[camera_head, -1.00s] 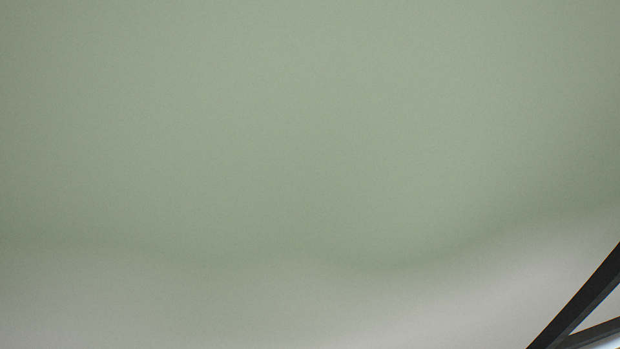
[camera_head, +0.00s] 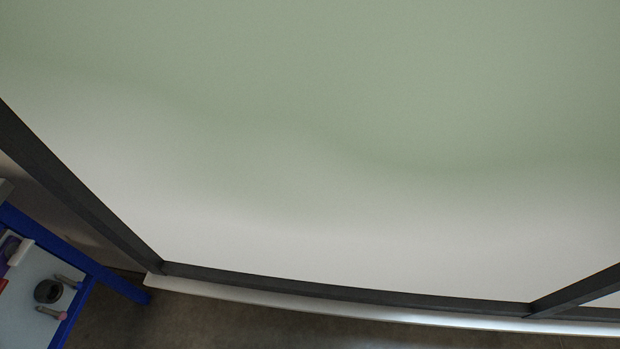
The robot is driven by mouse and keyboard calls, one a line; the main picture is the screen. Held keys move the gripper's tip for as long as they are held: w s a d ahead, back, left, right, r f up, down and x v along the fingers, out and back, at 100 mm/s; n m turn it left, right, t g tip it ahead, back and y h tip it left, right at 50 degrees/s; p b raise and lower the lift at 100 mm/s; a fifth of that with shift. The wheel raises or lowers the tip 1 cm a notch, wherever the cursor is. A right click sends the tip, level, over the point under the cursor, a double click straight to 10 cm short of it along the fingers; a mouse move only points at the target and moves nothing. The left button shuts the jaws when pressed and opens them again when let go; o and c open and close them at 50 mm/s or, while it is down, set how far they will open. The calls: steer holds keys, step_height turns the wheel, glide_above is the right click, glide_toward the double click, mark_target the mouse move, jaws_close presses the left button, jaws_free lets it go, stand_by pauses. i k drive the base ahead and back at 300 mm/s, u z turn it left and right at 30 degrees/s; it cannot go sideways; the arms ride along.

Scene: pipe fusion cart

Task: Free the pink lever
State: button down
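A corner of a blue-framed cart (camera_head: 50,241) shows at the lower left of the head view, with a pale panel (camera_head: 22,318) inside the frame. On the panel are a dark ring-shaped part (camera_head: 47,291) and two small rods beside it. The lower rod (camera_head: 51,313) has a pinkish tip; the upper rod (camera_head: 67,281) also looks faintly pink at its end. I cannot tell which, if either, is the pink lever, nor whether anything holds it. A purple part and a red part are cut off at the left edge. My gripper is not in view.
A pale green and white wall (camera_head: 330,130) fills most of the view. Dark beams (camera_head: 350,288) run along its bottom and sides, above a white strip (camera_head: 300,308) at the floor. Brown floor (camera_head: 200,325) right of the cart looks clear.

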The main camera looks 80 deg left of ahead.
mark_target(62, 315)
steer(key=i, duration=0.9)
steer(key=u, duration=4.65)
